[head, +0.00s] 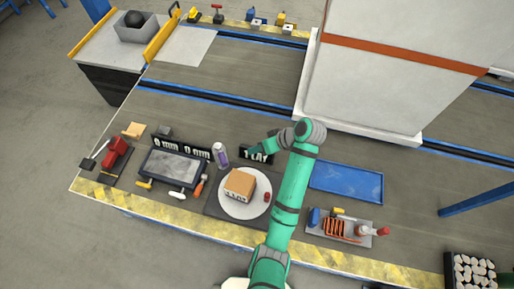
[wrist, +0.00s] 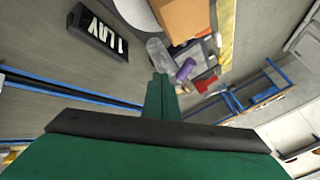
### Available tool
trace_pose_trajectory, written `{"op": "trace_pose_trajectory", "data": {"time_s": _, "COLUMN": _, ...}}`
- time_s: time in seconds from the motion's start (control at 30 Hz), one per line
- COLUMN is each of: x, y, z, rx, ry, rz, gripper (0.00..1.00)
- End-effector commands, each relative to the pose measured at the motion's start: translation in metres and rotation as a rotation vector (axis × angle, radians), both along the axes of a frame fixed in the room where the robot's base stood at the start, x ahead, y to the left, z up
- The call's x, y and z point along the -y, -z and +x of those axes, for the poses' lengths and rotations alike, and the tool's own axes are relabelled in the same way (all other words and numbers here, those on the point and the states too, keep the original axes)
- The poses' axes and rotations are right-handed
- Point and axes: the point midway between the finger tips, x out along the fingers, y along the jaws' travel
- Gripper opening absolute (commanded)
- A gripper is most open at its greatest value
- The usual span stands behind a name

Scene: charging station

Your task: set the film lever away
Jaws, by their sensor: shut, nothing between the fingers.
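A pale film roll with a purple part (head: 220,155) stands upright behind the left side of a white round turntable (head: 232,211). In the wrist view its clear part (wrist: 157,52) and purple part (wrist: 187,69) show just beyond my fingertips. I cannot make out a separate film lever. A cardboard box (head: 240,184) sits on the turntable, with a small red piece (head: 267,197) to its right. My gripper (head: 254,149) is shut and empty, right of the film roll and by the black "1 LAY" display (head: 262,157). Its closed fingers also show in the wrist view (wrist: 160,82).
Left lie a dark framed screen (head: 172,167), number displays (head: 182,147), small tools and a red device (head: 115,152). Right are an empty blue tray (head: 346,183) and a grey tool tray (head: 322,230). A large white block (head: 400,70) stands behind.

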Motion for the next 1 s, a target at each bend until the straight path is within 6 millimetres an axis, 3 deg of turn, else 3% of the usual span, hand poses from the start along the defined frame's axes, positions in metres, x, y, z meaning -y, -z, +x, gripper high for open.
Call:
{"op": "trace_pose_trajectory", "data": {"time_s": 0.37, "x": -0.046, "y": 0.056, "z": 0.008, "rx": -0.004, "ry": -0.003, "rz": 0.000, "gripper": 0.00}}
{"op": "trace_pose_trajectory", "data": {"time_s": 0.63, "x": -0.075, "y": 0.050, "z": -0.005, "rx": 0.001, "ry": -0.002, "rz": -0.001, "gripper": 0.00}}
{"op": "trace_pose_trajectory", "data": {"time_s": 1.0, "x": -0.081, "y": 0.048, "z": -0.009, "rx": -0.001, "ry": 0.000, "rz": -0.001, "gripper": 0.00}}
